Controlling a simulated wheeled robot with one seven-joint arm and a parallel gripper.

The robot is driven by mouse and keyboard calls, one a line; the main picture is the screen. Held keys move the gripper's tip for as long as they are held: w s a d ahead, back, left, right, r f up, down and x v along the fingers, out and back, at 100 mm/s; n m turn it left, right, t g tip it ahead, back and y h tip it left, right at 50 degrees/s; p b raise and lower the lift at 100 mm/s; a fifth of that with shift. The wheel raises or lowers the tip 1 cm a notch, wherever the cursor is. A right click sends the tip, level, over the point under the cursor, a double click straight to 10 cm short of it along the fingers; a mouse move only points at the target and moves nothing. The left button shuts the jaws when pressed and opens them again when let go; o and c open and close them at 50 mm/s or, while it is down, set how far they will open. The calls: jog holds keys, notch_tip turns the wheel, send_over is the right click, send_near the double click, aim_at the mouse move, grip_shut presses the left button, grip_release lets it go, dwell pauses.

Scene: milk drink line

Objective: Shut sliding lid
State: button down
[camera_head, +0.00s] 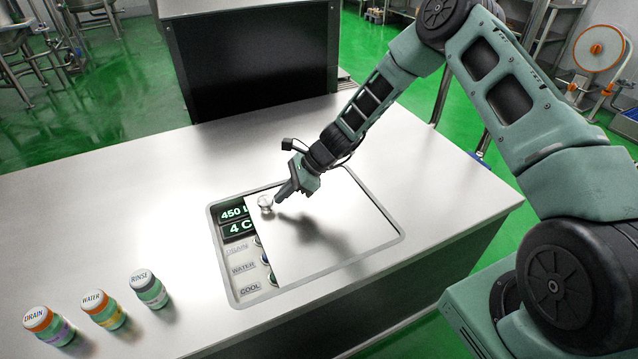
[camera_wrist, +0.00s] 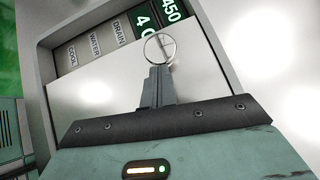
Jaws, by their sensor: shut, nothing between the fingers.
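The sliding lid (camera_head: 325,232) is a pale flat panel in a rounded metal frame (camera_head: 402,238) set into the counter. It covers the right and middle of the recess and leaves a strip open on the left. A round shiny knob (camera_head: 265,201) sits near the lid's left edge. My gripper (camera_head: 279,198) is shut with nothing between its fingers, its tips right beside the knob on its right side. In the wrist view the lid (camera_wrist: 105,100) and knob (camera_wrist: 159,48) show just beyond the closed fingertips (camera_wrist: 158,70). I cannot tell whether they touch.
The open strip shows displays reading 450 and 4 C (camera_head: 236,221) and labels for drain, water and cool (camera_head: 243,267). Jars marked drain (camera_head: 50,327), water (camera_head: 103,310) and rinse (camera_head: 149,290) stand at the front left. The counter (camera_head: 120,210) left of the frame is otherwise clear.

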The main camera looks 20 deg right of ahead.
jog(key=a, duration=1.1)
jog(key=shift+s+a+f+b, duration=0.2)
jog(key=shift+a+b, duration=0.1)
jog(key=shift+a, duration=0.1)
jog(key=shift+a+r, duration=0.15)
jog(key=shift+a, duration=0.1)
jog(key=shift+a, duration=0.15)
